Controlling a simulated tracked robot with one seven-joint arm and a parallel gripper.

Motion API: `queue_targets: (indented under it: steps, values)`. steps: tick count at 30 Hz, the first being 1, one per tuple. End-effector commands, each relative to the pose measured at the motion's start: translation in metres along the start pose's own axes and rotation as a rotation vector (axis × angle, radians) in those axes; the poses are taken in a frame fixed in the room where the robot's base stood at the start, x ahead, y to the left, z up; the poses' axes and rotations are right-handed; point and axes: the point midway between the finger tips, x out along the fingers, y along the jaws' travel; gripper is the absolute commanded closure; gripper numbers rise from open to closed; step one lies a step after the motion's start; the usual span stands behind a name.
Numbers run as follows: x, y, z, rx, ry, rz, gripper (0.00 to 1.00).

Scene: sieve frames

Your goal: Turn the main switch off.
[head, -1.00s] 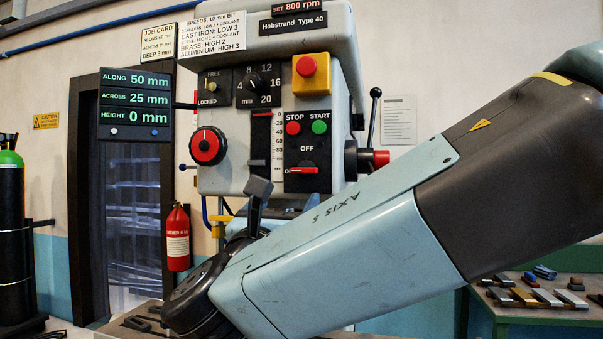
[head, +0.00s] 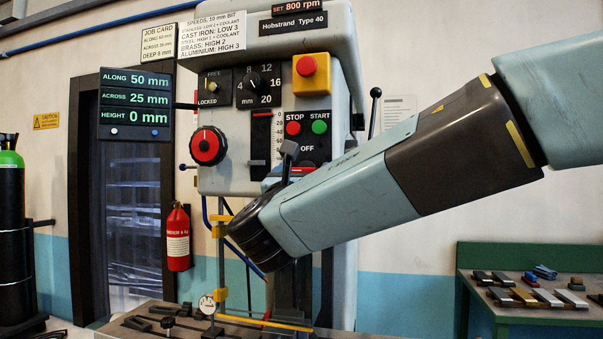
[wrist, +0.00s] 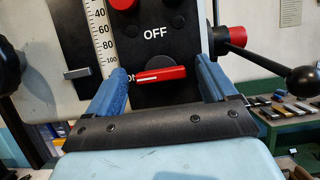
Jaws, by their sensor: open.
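The main switch (wrist: 161,75) is a red bar handle on a black panel, in the middle of the wrist view. It lies nearly level, with its white line at the left end by the ON mark; OFF is printed above it. My gripper (wrist: 162,67) is open, with one blue finger on each side of the handle and gaps between. I cannot tell how far the fingertips are from the panel. In the head view, a little of the red switch (head: 303,170) shows; my wrist hides most of it.
Red stop (head: 293,128) and green start (head: 319,127) buttons sit above the switch. A yellow box with a red button (head: 308,66) is higher up. A black-knobbed lever with a red hub (wrist: 237,37) stands out right of the panel. A depth scale (wrist: 101,40) is on the left.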

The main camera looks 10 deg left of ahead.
Motion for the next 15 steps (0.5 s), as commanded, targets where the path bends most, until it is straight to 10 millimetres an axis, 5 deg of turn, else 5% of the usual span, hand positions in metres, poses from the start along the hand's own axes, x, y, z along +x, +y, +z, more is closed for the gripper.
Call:
queue_targets:
  steps: [11,15]
  values:
    - [0.0052,-0.0001,-0.0001,0.000,0.000,0.000,0.15]
    - [0.0052,-0.0003,-0.0002,0.000,0.001,0.000,0.27]
